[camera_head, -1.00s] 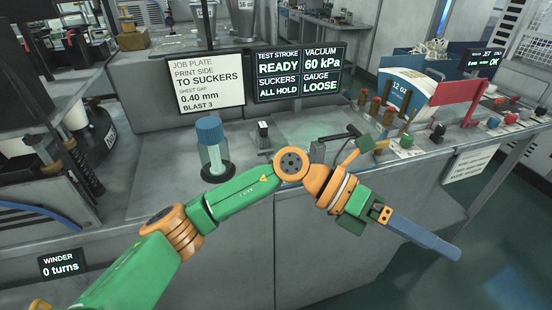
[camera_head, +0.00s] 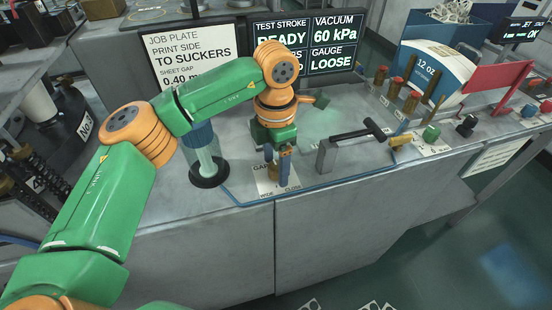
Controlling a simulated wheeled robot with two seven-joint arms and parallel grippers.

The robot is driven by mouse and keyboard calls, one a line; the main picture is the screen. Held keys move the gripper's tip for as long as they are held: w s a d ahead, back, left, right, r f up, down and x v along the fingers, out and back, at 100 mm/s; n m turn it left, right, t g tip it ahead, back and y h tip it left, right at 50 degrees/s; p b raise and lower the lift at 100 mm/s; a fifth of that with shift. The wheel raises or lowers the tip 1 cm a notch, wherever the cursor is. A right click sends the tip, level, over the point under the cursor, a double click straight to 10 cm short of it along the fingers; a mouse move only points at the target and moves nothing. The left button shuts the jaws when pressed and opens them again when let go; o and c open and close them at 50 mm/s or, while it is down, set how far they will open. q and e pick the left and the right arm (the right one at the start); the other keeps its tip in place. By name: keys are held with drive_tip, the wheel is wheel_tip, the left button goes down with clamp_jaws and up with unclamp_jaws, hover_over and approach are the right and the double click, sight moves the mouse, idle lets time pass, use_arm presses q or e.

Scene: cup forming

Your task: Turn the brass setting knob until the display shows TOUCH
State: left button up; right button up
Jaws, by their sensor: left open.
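The dark display (camera_head: 332,62) at the back reads GAUGE LOOSE in its lower right field, with VACUUM 60 kPa above. A white card (camera_head: 266,190) lettered GAUGE and WIDE lies near the bench's front edge. A small brass knob (camera_head: 275,184) shows on it, mostly hidden by my left gripper (camera_head: 278,166). That gripper points down with its blue fingers open, right over the knob; whether they touch it I cannot tell. My left arm also covers part of the display's left fields. My right gripper is out of view.
A blue-capped jar (camera_head: 208,160) stands on a dark ring close left of the gripper. A black-handled lever on a grey block (camera_head: 328,155) stands to the right. Knobs and buttons (camera_head: 432,133) line the right side.

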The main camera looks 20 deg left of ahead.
use_arm(q)
drive_tip(key=shift+w+a+f, duration=0.15)
drive_tip(key=shift+w+f, duration=0.2)
drive_tip(key=shift+w, duration=0.05)
drive_tip(key=shift+c, duration=0.4)
drive_tip(key=shift+s+r, duration=0.1)
drive_tip(key=shift+s, duration=0.05)
drive_tip(key=c, duration=0.7)
clamp_jaws()
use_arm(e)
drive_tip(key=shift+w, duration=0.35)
use_arm(q)
drive_tip(key=shift+m, duration=0.3)
drive_tip(key=m, duration=0.3)
drive_tip(key=shift+m, duration=2)
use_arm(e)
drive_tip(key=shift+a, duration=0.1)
